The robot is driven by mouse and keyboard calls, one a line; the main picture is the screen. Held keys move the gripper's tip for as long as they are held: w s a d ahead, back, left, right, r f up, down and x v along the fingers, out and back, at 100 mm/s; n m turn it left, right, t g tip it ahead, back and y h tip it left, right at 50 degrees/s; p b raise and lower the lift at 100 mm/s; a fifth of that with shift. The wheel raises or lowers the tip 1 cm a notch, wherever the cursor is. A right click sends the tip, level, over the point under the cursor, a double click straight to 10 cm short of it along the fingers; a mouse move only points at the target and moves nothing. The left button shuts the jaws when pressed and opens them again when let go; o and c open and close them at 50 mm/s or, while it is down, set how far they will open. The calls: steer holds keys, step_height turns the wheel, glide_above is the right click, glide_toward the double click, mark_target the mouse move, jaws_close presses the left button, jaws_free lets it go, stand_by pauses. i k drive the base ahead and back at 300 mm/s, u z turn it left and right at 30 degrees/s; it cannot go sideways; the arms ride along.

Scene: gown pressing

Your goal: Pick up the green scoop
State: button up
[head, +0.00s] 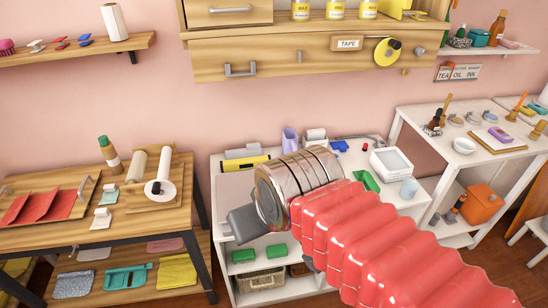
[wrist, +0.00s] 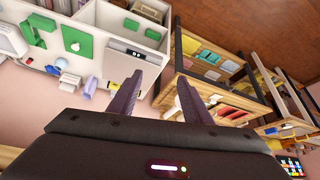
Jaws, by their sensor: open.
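A green piece (head: 366,181), which may be the green scoop, lies on the white table in the head view. It is right behind my arm, and its full shape cannot be told. The wrist view shows a larger green patch (wrist: 77,42) at upper left, on the white furniture; I cannot tell whether it is the same piece. My gripper (wrist: 158,82) is open, with its two dark fingers apart and nothing between them. In the head view my arm crosses in front of the white table, and the fingertips cannot be made out.
The white table (head: 232,182) also bears a white tray (head: 391,161), a pale cup (head: 409,188) and a purple holder (head: 290,140). Green blocks (head: 243,256) sit on its lower shelf. A wooden table (head: 100,235) stands left; drawers (head: 240,68) hang above.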

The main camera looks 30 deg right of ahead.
mark_target(364, 176)
steer(key=z, duration=1.2)
steer(key=k, duration=0.55)
steer(key=z, duration=0.4)
steer(key=i, duration=0.5)
steer(key=u, duration=0.05)
